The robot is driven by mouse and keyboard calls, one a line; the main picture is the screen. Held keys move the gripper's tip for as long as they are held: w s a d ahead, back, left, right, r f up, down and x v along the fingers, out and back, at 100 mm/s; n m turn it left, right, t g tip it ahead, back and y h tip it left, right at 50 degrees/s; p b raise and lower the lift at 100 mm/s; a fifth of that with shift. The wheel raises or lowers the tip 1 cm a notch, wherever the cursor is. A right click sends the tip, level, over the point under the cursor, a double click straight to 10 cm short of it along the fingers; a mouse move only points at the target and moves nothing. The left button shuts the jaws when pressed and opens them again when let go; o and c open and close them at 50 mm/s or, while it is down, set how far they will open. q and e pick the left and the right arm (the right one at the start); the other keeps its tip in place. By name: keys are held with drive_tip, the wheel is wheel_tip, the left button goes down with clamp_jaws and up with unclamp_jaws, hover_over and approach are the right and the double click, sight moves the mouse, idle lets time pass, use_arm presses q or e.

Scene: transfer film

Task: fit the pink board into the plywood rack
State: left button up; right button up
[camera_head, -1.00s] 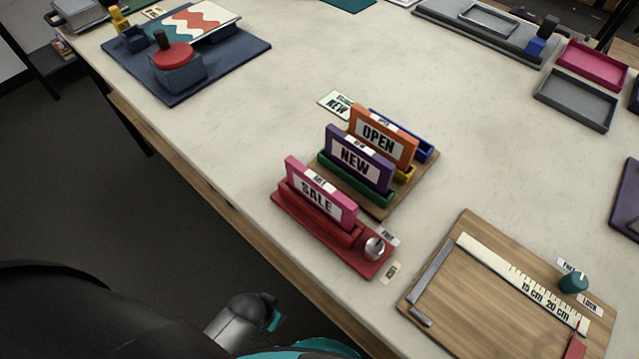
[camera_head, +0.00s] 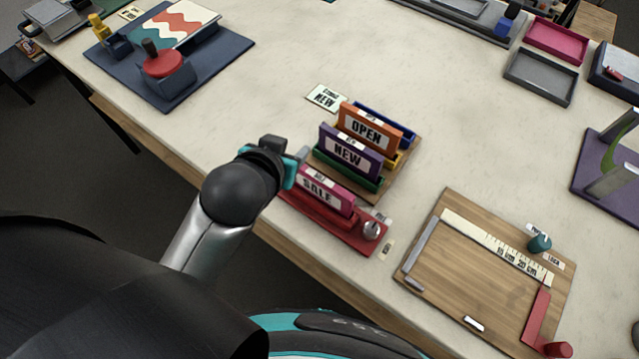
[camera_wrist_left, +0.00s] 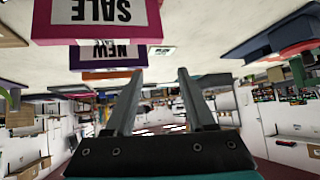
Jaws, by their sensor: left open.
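The pink board (camera_head: 325,192), labelled SALE, stands upright in a red stand (camera_head: 335,226) with a silver knob (camera_head: 371,230). Its label also shows upside down in the left wrist view (camera_wrist_left: 97,12). Behind it is the plywood rack (camera_head: 375,195) with green, yellow and blue slots. The purple NEW board (camera_head: 348,152) stands in the green slot and the orange OPEN board (camera_head: 368,125) in the yellow. No board shows in the blue slot (camera_head: 400,125). My left gripper (camera_head: 297,160) is open and empty beside the pink board's left end; its two parted fingers show in the wrist view.
A wooden cutting board with a ruler (camera_head: 455,280) lies to the right of the red stand. A NEW card (camera_head: 325,97) lies behind the rack. A navy mat (camera_head: 200,75) with a red-topped tool is at the back left.

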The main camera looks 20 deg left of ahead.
use_arm(q)
drive_tip(key=w+d+r+m+t+h, duration=0.1)
drive_tip(key=w+d+r+t+h, duration=0.2)
drive_tip(key=r, duration=0.5)
drive_tip(key=w+d+r+m+t+h, duration=0.1)
drive_tip(key=w+d+r+t+h, duration=0.2)
drive_tip(key=r, duration=0.4)
drive_tip(key=w+d+r+m+t+h, duration=0.1)
drive_tip(key=w+d+r+t, duration=0.3)
drive_tip(key=r, duration=0.4)
drive_tip(key=s+d+r+m+g+h, duration=0.3)
drive_tip(key=s+d+m+g+h, duration=0.4)
drive_tip(key=d+m+g+h, duration=0.15)
drive_tip(key=s+d+r+m+g+h, duration=0.2)
drive_tip(key=s+d+m+g+h, duration=0.5)
drive_tip(key=m, duration=0.3)
drive_tip(key=g+y, duration=0.4)
drive_tip(key=y, duration=1.8)
approach(317, 177)
wheel_tip(317, 177, down, 9)
drive_tip(key=shift+w+f+p, duration=0.1)
drive_tip(key=shift+w+p, duration=0.05)
drive_tip(key=shift+p, duration=0.25)
drive_tip(key=shift+d+f, duration=0.15)
drive_tip(key=shift+f, duration=1.15)
drive_tip(key=shift+d+f, duration=0.1)
drive_tip(key=shift+f, duration=1.2)
